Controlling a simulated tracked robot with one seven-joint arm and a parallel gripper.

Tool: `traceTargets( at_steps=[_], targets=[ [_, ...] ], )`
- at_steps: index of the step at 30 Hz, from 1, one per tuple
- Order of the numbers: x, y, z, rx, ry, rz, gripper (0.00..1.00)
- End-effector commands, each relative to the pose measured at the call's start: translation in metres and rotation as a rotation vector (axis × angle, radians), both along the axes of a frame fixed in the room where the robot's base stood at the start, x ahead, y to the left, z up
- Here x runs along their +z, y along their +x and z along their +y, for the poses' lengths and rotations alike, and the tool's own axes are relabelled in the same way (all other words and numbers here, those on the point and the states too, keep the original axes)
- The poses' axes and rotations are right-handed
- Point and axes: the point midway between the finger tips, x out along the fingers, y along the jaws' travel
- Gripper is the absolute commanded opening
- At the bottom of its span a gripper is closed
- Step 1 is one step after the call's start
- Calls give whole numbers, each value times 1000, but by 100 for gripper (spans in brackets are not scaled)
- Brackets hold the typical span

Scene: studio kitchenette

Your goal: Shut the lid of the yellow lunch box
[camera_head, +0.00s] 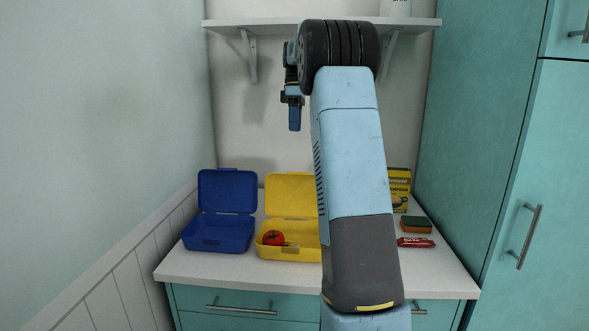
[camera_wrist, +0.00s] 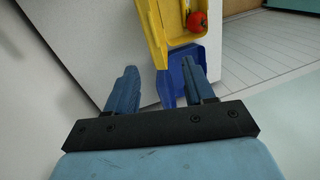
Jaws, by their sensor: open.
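The yellow lunch box (camera_head: 288,253) stands on the counter with its lid (camera_head: 291,194) raised at the back. A red tomato-like item (camera_head: 273,238) lies inside it at the left. My arm hides the right end of the box. My gripper (camera_head: 294,122) is high above the counter, well above the box and apart from it. In the wrist view my gripper (camera_wrist: 160,82) is open, with nothing between its fingers. The yellow box (camera_wrist: 172,22) and the red item (camera_wrist: 196,21) show beyond the fingertips there.
A blue lunch box (camera_head: 218,234) with its lid up stands left of the yellow one. A yellow packet (camera_head: 399,187), a sponge (camera_head: 416,225) and a red wrapped bar (camera_head: 416,242) lie at the right. A wall shelf (camera_head: 280,24) is behind my gripper. Tall teal cabinets (camera_head: 483,130) border the right.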

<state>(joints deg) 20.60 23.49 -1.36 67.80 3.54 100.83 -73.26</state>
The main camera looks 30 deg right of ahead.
Motion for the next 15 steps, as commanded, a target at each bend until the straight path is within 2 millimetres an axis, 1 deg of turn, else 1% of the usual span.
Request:
traceTargets(
  at_steps=[1,3,6,11,15],
  targets=[
    [-4,6,-7,16,10,10,53],
    [-8,11,-14,36,21,18,53],
    [-11,15,-20,52,31,27,53],
    [-19,15,-20,61,37,32,53],
    [-36,11,-17,61,36,32,53]
  ],
)
